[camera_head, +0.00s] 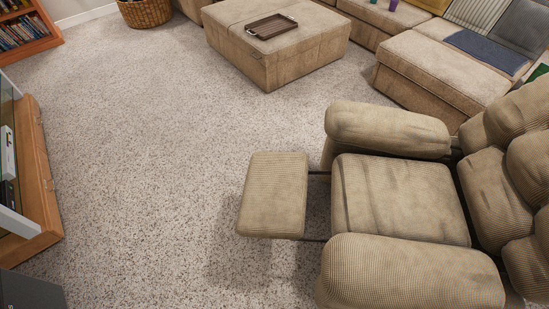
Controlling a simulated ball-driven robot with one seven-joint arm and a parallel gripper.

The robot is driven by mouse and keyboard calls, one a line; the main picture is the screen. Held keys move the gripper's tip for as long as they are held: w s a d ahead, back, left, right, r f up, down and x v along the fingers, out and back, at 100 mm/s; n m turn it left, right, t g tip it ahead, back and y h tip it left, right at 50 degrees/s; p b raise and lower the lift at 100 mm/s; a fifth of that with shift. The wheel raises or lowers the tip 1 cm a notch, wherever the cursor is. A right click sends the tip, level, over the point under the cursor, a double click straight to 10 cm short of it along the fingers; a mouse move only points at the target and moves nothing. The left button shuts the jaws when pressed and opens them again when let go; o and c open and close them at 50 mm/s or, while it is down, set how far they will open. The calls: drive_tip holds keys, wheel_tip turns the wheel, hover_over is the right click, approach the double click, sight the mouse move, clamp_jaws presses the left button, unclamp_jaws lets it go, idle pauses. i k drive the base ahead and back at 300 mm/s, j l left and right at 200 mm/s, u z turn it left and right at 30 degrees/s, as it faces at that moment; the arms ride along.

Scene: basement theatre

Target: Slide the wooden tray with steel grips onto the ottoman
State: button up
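The wooden tray (271,26) is dark brown with metal-coloured grips at its ends. It lies flat on top of the beige ottoman (234,26), near the middle of its upper surface, at the top of the head view. Nothing touches the tray apart from the ottoman under it. My gripper is not in view.
A beige recliner (400,195) with its footrest (273,194) out fills the right front. A sectional sofa (440,70) stands at the back right. A wooden cabinet (32,170) is at the left, a wicker basket (146,12) at the back. Open carpet (150,130) lies between.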

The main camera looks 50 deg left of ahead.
sight(272, 26)
drive_tip(key=u, duration=1.6)
drive_tip(key=i+j+u, duration=0.15)
drive_tip(key=i+u, duration=0.35)
drive_tip(key=i, duration=0.35)
drive_tip(key=i+l+u, duration=0.15)
drive_tip(key=i+u, duration=0.35)
drive_tip(key=i, duration=0.35)
drive_tip(key=i+z, duration=0.2)
drive_tip(key=i, duration=0.3)
drive_tip(key=i+z, duration=0.15)
drive_tip(key=i, duration=0.35)
drive_tip(key=i+j+z, duration=0.2)
drive_tip(key=i, duration=0.25)
drive_tip(key=i+j+z, duration=0.2)
drive_tip(key=i, duration=0.3)
drive_tip(key=i+l+z, duration=0.2)
drive_tip(key=i+z, duration=0.2)
drive_tip(key=i, duration=0.3)
drive_tip(key=i+z, duration=0.4)
drive_tip(key=i, duration=0.3)
drive_tip(key=i+l+u, duration=0.1)
drive_tip(key=i+l, duration=0.15)
drive_tip(key=i, duration=0.15)
drive_tip(key=i+l, duration=0.3)
drive_tip(key=i+j+u, duration=0.05)
drive_tip(key=i, duration=0.05)
